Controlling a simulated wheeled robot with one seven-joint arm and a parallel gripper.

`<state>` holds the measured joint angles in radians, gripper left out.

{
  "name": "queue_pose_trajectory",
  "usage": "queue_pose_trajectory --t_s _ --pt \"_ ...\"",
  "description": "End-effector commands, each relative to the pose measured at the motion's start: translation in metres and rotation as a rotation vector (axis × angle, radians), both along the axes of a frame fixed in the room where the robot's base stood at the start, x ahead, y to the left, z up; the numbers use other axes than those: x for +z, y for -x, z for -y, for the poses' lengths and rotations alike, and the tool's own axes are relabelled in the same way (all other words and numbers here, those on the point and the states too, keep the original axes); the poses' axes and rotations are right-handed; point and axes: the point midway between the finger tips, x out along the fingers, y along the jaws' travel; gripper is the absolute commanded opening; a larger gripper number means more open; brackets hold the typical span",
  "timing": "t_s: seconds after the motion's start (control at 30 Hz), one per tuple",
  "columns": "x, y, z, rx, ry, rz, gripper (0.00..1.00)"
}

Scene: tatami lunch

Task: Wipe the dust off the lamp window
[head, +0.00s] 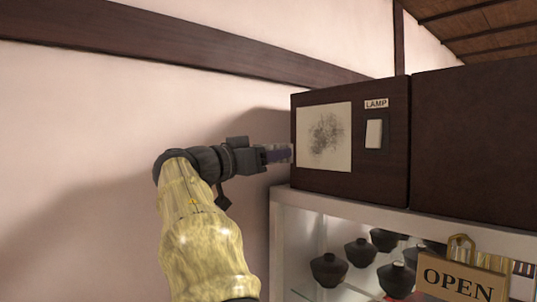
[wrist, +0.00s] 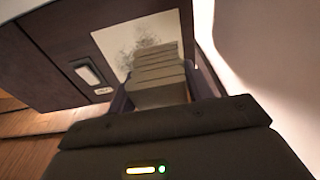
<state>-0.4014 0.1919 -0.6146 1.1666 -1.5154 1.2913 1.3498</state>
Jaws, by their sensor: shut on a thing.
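The lamp window (head: 318,158) is a pale square panel on the front of a dark wooden box. A grey smudge of dust (head: 326,133) covers its middle and upper part. The window also shows in the wrist view (wrist: 108,40), with the dust (wrist: 146,44) partly hidden. My gripper (head: 284,153) is just left of the window in the head view. In the wrist view my gripper (wrist: 160,90) is shut on a pale, layered block (wrist: 158,72), perhaps a folded cloth. The block overlaps the window there; I cannot tell whether they touch.
A white switch (head: 374,133) under a LAMP label (head: 376,104) sits right of the window. Below is a glass display case (head: 300,230) with several dark lidded bowls (head: 328,269) and an OPEN sign (head: 457,281). A plain wall (head: 90,150) lies left.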

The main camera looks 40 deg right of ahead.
Motion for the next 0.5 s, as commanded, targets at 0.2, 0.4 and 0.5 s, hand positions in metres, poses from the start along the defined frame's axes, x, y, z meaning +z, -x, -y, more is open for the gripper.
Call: queue_pose_trajectory --t_s 0.2,0.4,0.5 --pt "0.002 -0.001 0.006 0.0 0.0 -0.002 0.32" --pt "0.003 0.0 0.023 -0.006 -0.002 -0.003 0.32" --pt "0.004 -0.001 0.033 -0.006 -0.001 -0.003 0.32"
